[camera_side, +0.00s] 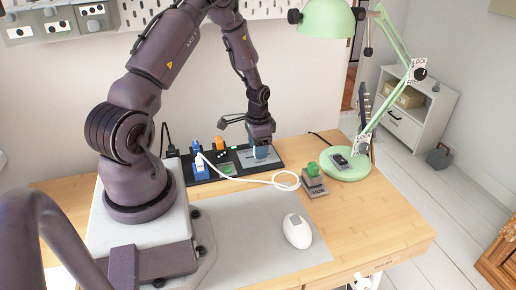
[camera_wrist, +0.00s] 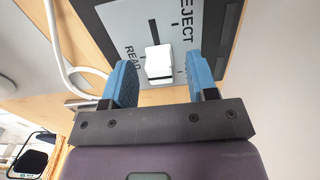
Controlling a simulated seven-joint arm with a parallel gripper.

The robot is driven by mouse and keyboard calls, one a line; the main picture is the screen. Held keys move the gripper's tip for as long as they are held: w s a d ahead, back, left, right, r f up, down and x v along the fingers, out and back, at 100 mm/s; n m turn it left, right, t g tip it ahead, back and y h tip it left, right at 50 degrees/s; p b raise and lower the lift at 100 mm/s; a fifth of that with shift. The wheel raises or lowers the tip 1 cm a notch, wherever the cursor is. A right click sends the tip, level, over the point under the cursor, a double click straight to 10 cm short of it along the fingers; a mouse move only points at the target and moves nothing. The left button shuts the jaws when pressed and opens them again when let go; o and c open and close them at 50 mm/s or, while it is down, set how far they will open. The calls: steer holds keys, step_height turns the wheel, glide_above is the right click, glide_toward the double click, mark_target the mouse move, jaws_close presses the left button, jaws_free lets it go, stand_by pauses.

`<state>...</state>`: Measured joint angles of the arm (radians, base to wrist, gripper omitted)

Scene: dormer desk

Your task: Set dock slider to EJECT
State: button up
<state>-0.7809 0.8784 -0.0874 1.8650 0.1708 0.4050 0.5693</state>
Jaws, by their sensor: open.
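The dock slider's white knob (camera_wrist: 158,62) stands on a grey plate (camera_wrist: 140,15) lettered EJECT and READ in the wrist view. The knob is by the READ lettering, in a dark slot that runs up the picture; its exact setting is hard to tell. My gripper (camera_wrist: 159,68) is open, with one blue finger on each side of the knob. In the side view my gripper (camera_side: 262,152) is low over the right end of the black dock board (camera_side: 205,178), and hides the knob.
Blue (camera_side: 197,147) and orange (camera_side: 220,143) parts stand on the board's left. A white cable (camera_side: 262,181) loops in front. A HUB block (camera_side: 314,187) and a green lamp (camera_side: 346,164) stand to the right. A mouse (camera_side: 297,231) lies on the grey mat (camera_side: 245,240).

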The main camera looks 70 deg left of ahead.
mark_target(247, 158)
steer(key=shift+f, duration=0.35)
jaws_close()
steer(key=shift+s, duration=1.8)
jaws_free()
step_height(247, 158, up, 13)
